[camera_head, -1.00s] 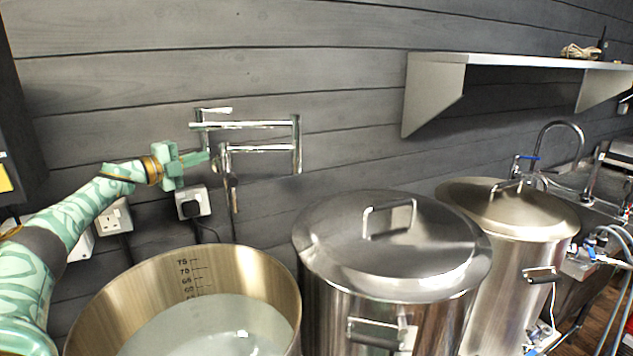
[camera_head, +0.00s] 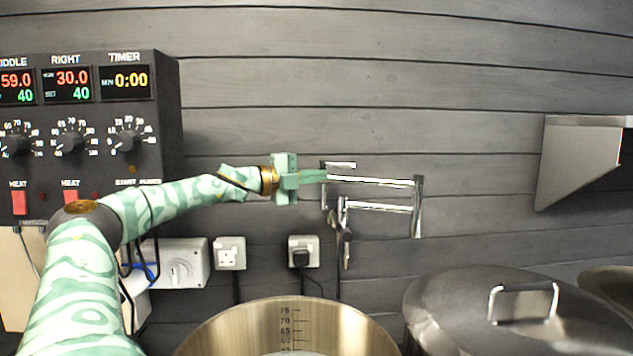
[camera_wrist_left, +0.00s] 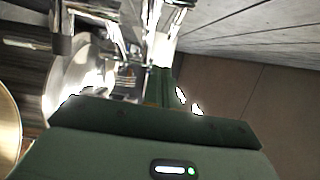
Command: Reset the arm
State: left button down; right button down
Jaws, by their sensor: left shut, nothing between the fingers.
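My left arm reaches in from the left in the head view. Its green gripper (camera_head: 314,176) is shut and empty, pointing right, with its tips at the left end of the chrome folding tap (camera_head: 378,182) on the wall. I cannot tell whether the fingertips touch the tap. In the left wrist view the green gripper body fills the lower part, and the closed fingers (camera_wrist_left: 158,88) point toward blurred chrome parts. My right gripper does not show.
An open pot (camera_head: 225,329) with a volume scale stands below the gripper. A lidded steel pot (camera_head: 450,315) is at lower right. A control box (camera_head: 160,110) and wall sockets (camera_head: 230,253) are at left. A shelf (camera_head: 575,160) juts out at right. The wall above the tap is clear.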

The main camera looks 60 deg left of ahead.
pick_arm(q)
jog(key=s+d+r+b, duration=0.1)
jog(key=s+d+r, duration=0.2)
jog(key=d, duration=0.3)
jog(key=shift+s, duration=0.75)
